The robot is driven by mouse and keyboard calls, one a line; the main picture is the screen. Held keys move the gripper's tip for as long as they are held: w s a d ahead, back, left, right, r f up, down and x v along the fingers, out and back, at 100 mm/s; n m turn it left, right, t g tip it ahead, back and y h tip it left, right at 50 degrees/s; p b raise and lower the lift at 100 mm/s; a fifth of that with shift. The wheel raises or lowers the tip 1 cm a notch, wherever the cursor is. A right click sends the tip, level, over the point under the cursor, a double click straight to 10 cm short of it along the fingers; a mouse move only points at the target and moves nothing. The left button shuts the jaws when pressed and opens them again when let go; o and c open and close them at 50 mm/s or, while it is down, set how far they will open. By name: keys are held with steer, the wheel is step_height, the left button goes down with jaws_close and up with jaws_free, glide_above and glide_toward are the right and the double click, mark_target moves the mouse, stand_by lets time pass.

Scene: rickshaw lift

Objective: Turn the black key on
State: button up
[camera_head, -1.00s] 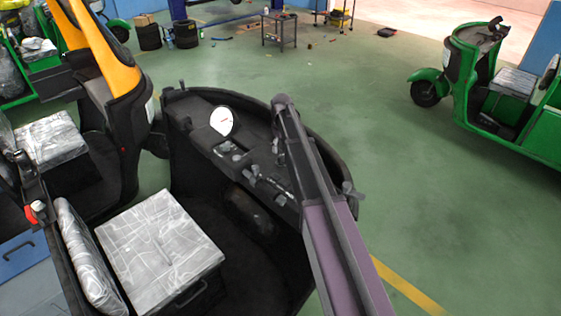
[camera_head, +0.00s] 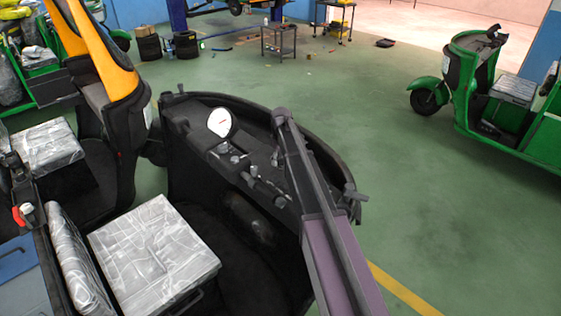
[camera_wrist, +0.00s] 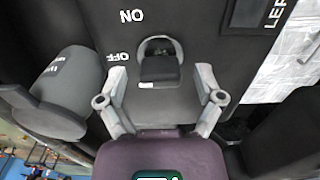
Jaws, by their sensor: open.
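The black key (camera_wrist: 160,68) sits in a round grey lock on a dark panel in the wrist view. White labels read ON, above left of the key, and OFF, at its left. My gripper (camera_wrist: 162,84) is open, with one grey finger on each side just below the key. The fingers look apart from the key, and nothing is between them. In the head view the dashboard (camera_head: 196,125) of the open rickshaw lies beside my arm; the key is too small to make out there.
A dark grey lever or knob (camera_wrist: 70,90) stands left of my gripper in the wrist view. A white round gauge (camera_head: 220,122) rises from the dashboard. A wrapped seat (camera_head: 153,255) is behind it. A green rickshaw (camera_head: 480,90) stands at right, with clear floor between.

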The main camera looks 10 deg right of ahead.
steer(key=c, duration=1.1)
steer(key=shift+c, duration=0.2)
steer(key=shift+m, duration=0.4)
steer(key=m, duration=1.1)
steer(key=shift+s, duration=0.15)
